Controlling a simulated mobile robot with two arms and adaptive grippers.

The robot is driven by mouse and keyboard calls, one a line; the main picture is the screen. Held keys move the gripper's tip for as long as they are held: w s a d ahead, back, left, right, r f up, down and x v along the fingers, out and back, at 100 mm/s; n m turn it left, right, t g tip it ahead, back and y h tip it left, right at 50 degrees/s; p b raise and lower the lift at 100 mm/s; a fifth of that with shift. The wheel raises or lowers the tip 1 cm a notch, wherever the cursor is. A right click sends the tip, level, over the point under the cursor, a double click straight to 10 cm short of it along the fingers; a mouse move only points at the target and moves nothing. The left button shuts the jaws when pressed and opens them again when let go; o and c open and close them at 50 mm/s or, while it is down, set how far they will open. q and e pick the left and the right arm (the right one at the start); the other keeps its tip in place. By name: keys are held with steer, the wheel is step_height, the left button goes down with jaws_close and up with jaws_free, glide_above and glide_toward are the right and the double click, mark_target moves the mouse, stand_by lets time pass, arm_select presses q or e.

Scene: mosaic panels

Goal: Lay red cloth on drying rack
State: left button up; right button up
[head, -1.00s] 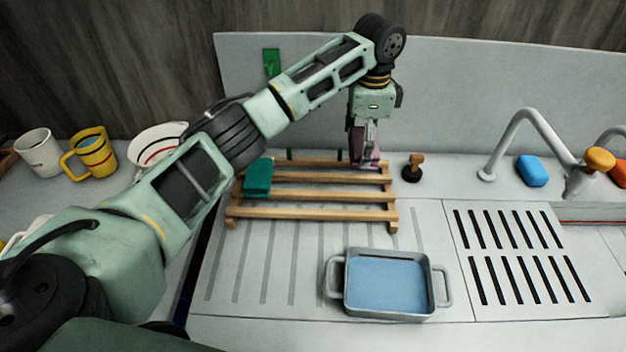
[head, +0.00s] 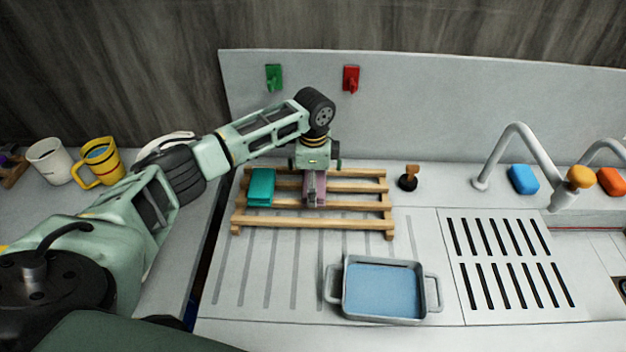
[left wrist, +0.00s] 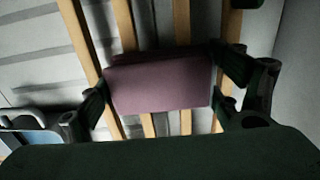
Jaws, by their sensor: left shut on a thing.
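The red cloth (head: 316,187) looks dull pinkish-purple and is folded into a small block. My left gripper (head: 313,178) is shut on it, pointing down over the middle of the wooden drying rack (head: 342,222). In the left wrist view the cloth (left wrist: 160,86) sits between the two fingers, with the rack's slats (left wrist: 181,40) beneath and running past it. I cannot tell whether the cloth touches the slats. A folded teal cloth (head: 261,186) lies on the rack's left part, apart from the red one. My right gripper is not in view.
A grey basin of blue water (head: 383,290) stands in front of the rack. A small black stopper with a wooden knob (head: 409,179) is just right of it. A green hook (head: 274,78) and a red hook (head: 351,79) are on the backboard. Mugs (head: 102,162) stand at left.

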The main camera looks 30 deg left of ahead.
arm_select(q)
steer(key=shift+f, duration=0.2)
steer(key=o, duration=1.3)
steer(key=shift+o, duration=0.8)
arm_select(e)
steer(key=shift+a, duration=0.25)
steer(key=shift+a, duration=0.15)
arm_select(q)
step_height(320, 180, up, 11)
steer(key=b, duration=0.3)
steer(key=shift+s+r+b, duration=0.1)
steer(key=shift+r+b, duration=0.25)
steer(key=shift+r, duration=0.3)
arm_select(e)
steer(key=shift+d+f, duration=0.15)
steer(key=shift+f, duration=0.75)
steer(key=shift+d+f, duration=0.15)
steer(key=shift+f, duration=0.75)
